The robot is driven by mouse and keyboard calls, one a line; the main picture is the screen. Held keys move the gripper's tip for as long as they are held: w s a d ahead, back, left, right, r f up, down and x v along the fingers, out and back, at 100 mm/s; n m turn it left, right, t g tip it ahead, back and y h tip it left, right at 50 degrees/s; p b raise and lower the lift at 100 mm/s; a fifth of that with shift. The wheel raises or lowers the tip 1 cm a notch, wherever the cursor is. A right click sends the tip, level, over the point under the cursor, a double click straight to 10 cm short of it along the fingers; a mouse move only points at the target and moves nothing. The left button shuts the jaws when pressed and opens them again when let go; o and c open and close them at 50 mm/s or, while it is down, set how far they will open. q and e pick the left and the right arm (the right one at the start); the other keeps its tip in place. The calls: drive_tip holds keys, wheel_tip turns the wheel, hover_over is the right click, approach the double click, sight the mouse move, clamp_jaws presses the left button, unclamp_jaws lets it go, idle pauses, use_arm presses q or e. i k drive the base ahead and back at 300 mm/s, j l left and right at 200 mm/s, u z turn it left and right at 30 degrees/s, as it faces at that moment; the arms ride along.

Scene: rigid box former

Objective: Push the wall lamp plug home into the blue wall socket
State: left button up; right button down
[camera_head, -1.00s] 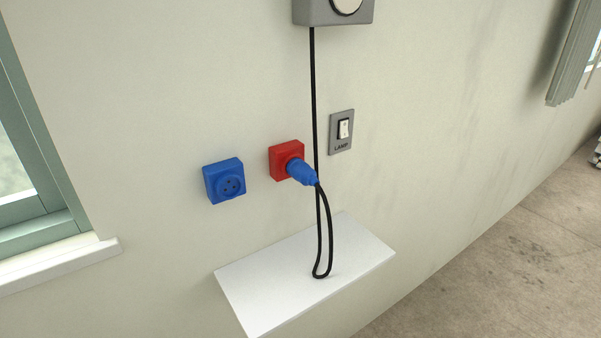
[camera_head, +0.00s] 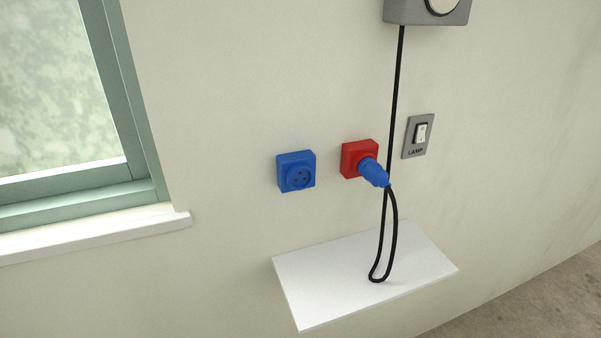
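The blue wall socket (camera_head: 296,172) is on the wall, with its round face empty. To its right is a red wall socket (camera_head: 352,152). The blue lamp plug (camera_head: 373,172) sits at the red socket, its back end sticking out toward the lower right; how deep it is seated I cannot tell. A black cord (camera_head: 395,225) runs from the plug down in a loop to the shelf and up to the grey wall lamp (camera_head: 427,12), which is cut off by the top edge. Neither of my grippers is in view.
A white shelf (camera_head: 318,301) juts from the wall below the sockets, bare except for the cord loop. A grey switch plate (camera_head: 416,150) marked LAMP is right of the red socket. A green-framed window (camera_head: 130,95) with a white sill (camera_head: 100,232) is at the left.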

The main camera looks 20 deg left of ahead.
sight(373, 172)
drive_tip(key=i+l+u, duration=0.1)
drive_tip(key=l+u, duration=0.65)
drive_tip(key=i+l+u, duration=0.1)
drive_tip(key=l+u, duration=0.35)
drive_tip(key=l, duration=0.6)
drive_tip(key=k+l, duration=0.1)
drive_tip(key=l, duration=0.6)
drive_tip(key=l+u, duration=0.15)
drive_tip(key=l, duration=0.55)
drive_tip(key=k+l, duration=0.1)
drive_tip(key=l, duration=0.6)
drive_tip(key=u, duration=0.05)
